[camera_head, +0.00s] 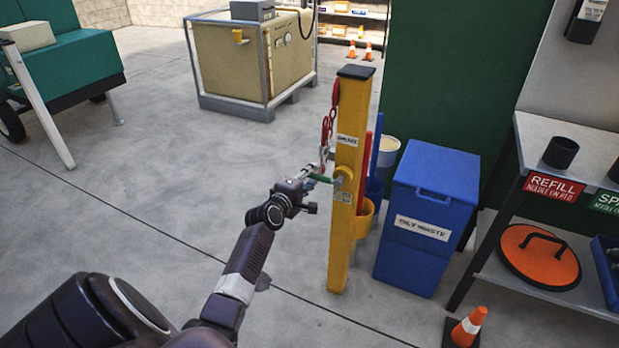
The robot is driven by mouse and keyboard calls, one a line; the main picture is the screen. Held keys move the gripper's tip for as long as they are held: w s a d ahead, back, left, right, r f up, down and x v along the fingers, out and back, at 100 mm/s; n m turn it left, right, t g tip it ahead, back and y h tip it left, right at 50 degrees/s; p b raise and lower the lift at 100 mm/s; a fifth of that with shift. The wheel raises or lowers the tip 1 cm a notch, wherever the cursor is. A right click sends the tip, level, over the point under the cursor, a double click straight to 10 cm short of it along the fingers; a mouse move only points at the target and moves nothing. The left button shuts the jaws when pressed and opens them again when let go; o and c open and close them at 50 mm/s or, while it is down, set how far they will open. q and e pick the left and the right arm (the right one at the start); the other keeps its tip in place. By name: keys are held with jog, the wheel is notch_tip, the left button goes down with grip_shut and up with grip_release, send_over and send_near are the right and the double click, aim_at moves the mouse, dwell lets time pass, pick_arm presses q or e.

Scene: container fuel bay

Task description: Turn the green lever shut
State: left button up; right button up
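The green lever (321,178) sticks out to the left from a round brass-coloured fitting (343,178) on a yellow post (345,230). My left gripper (314,172) is at the lever, with its fingertips close to or around it. I cannot tell whether the fingers are closed on the lever or only beside it. Part of the lever is hidden by the gripper. A red and white chain (328,130) hangs on the post just above the gripper. My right gripper does not show.
A metal shelf table (580,150) stands at the right, near an orange cone (468,327). A caged tan tank (250,60) is behind.

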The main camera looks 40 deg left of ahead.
pick_arm(q)
jog(key=v, duration=1.2)
dwell(0.3)
